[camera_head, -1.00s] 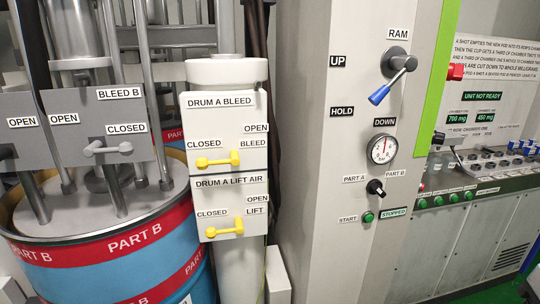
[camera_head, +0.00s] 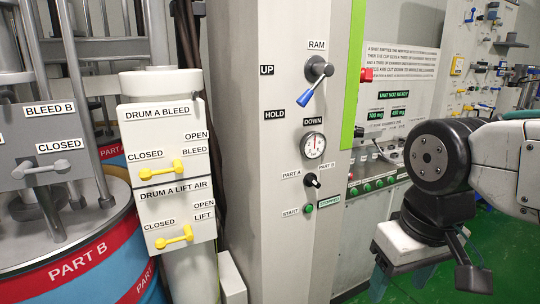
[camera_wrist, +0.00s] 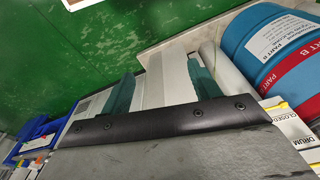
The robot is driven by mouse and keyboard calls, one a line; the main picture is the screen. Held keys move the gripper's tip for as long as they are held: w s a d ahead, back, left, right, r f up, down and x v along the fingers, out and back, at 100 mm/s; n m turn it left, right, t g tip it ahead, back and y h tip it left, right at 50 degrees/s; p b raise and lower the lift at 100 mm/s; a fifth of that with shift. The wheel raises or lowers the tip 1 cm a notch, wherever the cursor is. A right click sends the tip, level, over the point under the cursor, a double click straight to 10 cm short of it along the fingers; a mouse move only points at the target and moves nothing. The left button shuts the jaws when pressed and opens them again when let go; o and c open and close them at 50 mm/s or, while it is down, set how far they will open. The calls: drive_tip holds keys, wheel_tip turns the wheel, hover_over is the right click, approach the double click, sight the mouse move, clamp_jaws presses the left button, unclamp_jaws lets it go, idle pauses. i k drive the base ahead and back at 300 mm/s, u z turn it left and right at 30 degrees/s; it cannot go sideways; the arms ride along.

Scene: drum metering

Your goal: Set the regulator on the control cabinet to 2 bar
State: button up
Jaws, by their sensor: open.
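The control cabinet (camera_head: 272,190) is the tall grey column in the middle of the head view. It carries a round dial gauge (camera_head: 313,146), whose reading is too small to tell. Below the gauge is a black knob (camera_head: 312,180) marked PART A and PART B. Above it is the blue-tipped RAM lever (camera_head: 317,77), slanting down-left. No part is visibly labelled as the regulator. My gripper (camera_head: 400,278) is low on the right, apart from the cabinet and pointing down. In the wrist view its teal fingers (camera_wrist: 162,66) stand apart with nothing held.
The yellow-handled drum valve panel (camera_head: 168,170) and the Part B drum (camera_head: 85,262) are at left. A bench panel (camera_head: 380,178) with green buttons stands behind. Green floor shows at right.

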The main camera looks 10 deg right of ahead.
sight(359, 132)
drive_tip(key=u, duration=1.45)
drive_tip(key=k, duration=1.1)
drive_tip(key=z, duration=1.35)
drive_tip(key=i, duration=1.15)
drive_tip(key=z, duration=0.3)
